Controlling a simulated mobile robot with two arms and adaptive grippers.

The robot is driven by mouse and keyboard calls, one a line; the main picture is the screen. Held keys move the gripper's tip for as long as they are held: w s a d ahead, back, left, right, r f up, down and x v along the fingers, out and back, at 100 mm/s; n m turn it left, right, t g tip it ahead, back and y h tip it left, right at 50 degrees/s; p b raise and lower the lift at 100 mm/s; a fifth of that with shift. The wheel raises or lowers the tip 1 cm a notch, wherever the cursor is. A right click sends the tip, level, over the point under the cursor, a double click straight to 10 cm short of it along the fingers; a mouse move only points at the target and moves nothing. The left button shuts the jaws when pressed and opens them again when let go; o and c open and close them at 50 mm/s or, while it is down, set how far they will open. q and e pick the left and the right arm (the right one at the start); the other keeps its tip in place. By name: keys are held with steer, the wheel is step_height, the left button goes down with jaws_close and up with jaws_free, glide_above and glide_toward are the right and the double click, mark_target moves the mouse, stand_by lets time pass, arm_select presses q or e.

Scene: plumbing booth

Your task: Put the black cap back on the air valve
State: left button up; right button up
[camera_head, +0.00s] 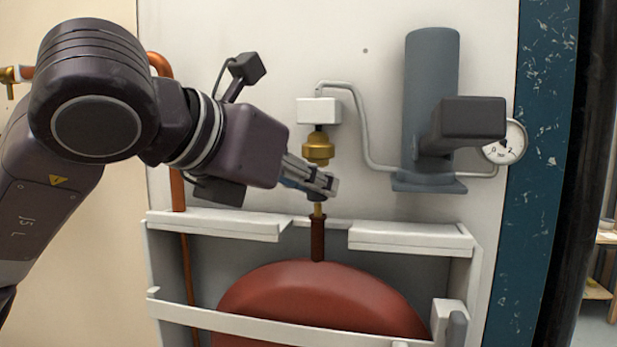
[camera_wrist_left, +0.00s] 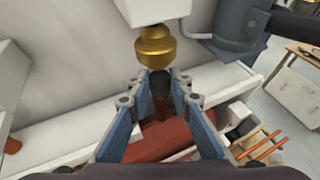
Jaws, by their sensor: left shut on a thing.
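My left gripper (camera_head: 322,184) is in front of the white panel, between a brass fitting (camera_head: 318,149) above and a thin brass stem (camera_head: 318,209) below. This stem, which looks like the air valve, stands upright on a dark red-brown tube (camera_head: 317,240) at the top of the red tank (camera_head: 320,300). In the left wrist view the gripper (camera_wrist_left: 160,92) is shut on the black cap (camera_wrist_left: 160,82). The cap is in line with the stem; whether they touch is hidden by the fingers. My right gripper is not in view.
A white box (camera_head: 318,110) sits above the brass fitting, with a grey pipe leading to the gauge (camera_head: 505,142). A grey cylinder (camera_head: 432,90) stands to the right. A white frame (camera_head: 410,238) surrounds the tank, with a gap around the tube. A copper pipe (camera_head: 178,190) runs down the left.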

arm_select(q)
steer(key=shift+w, duration=0.25)
stand_by(0.3)
steer(key=shift+f, duration=0.2)
steer(key=shift+f+b, duration=1)
steer(key=shift+b, duration=0.25)
steer(key=o, duration=0.8)
